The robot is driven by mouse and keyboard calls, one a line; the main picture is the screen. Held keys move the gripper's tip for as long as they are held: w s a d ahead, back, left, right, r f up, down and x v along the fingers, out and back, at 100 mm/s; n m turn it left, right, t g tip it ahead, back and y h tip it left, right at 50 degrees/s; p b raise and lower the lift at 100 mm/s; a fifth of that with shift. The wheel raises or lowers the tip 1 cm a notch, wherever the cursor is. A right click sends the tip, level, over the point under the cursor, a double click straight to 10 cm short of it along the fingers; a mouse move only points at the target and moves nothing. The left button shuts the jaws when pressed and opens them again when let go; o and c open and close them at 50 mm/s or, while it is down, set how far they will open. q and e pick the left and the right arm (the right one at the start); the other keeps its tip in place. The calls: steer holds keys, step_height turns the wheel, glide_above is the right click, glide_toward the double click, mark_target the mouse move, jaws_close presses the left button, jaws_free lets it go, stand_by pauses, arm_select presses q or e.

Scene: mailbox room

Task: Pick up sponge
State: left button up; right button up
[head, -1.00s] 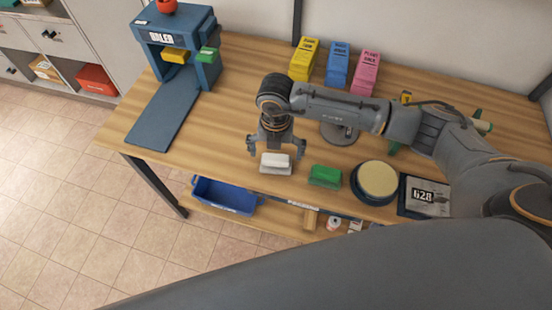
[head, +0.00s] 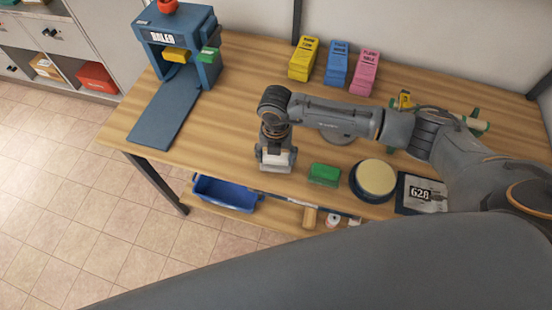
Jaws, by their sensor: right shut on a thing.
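A small white block (head: 275,162), which may be the sponge, is near the front edge of the wooden table. My right gripper (head: 276,166) points down over it and is shut on it, one finger on each side. The fingers and palm hide part of the block. I cannot tell whether it still touches the table. A round cream pad (head: 376,177) in a dark dish and a green block (head: 323,174) stand to the right of the gripper. My left gripper is not in view.
A blue press-like machine (head: 178,40) with a sloping board stands at the left. Yellow, blue and pink boxes (head: 336,62) stand at the back. A plate marked 628 (head: 421,194) lies at the right front. A blue bin (head: 224,193) is below. The table's left middle is clear.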

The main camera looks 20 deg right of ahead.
steer(key=shift+r, duration=0.3)
step_height(320, 180, up, 2)
steer(key=shift+w+r+b, duration=0.1)
steer(key=shift+b, duration=0.3)
steer(key=s+a+r+b, duration=0.4)
steer(key=s+a+r, duration=0.2)
steer(key=s+r, duration=0.4)
steer(key=shift+s+a, duration=0.15)
steer(key=shift+s, duration=1.2)
steer(key=shift+r, duration=0.1)
steer(key=o, duration=0.5)
steer(key=c, duration=0.4)
